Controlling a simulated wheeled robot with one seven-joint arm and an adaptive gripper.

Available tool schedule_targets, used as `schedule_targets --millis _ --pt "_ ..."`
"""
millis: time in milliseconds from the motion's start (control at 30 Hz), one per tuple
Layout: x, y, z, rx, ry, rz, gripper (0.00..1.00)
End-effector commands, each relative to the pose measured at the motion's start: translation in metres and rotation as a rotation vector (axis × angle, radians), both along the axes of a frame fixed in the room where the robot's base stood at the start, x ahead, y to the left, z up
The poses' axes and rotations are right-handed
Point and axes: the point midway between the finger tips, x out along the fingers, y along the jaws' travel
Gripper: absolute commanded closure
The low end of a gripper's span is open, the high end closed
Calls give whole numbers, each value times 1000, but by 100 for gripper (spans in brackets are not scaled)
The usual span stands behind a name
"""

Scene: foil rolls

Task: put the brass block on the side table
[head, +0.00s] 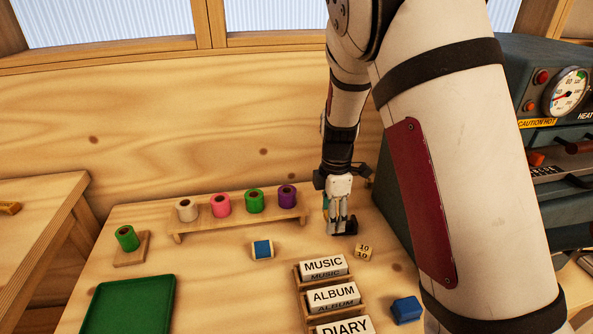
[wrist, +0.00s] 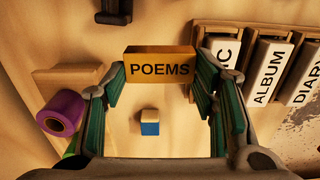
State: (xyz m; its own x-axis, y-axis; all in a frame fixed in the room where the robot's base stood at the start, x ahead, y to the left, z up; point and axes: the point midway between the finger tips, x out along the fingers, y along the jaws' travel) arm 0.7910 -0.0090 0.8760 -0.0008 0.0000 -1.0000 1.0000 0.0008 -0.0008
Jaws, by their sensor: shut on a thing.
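The brass block (wrist: 160,65) is a yellow-brown block with POEMS in dark letters on its face. It sits between the fingertips of my gripper (wrist: 160,78), which is shut on it. In the head view my gripper (head: 342,222) hangs over the right part of the workbench, and I cannot make out the block clearly there. The side table (head: 35,212) is a wooden surface at the far left of the head view. A small brass-coloured thing (head: 10,208) shows on it at the picture's left edge.
A rack of white blocks (head: 300,285) marked MUSIC, ALBUM and DIARY stands in front of my gripper. Behind is a roll stand (head: 240,215); left, a green tray (head: 130,305).

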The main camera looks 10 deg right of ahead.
Motion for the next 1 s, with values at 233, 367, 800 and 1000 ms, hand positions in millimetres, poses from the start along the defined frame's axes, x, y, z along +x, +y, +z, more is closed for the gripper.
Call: schedule_targets --millis 233,367,800,1000 --pt "-7 1 6 1 -1 -143 96" --pt "-18 3 10 4 2 -361 96" --pt "-57 8 21 2 2 -1210 96" --pt "-69 9 24 1 -1 -1468 96"
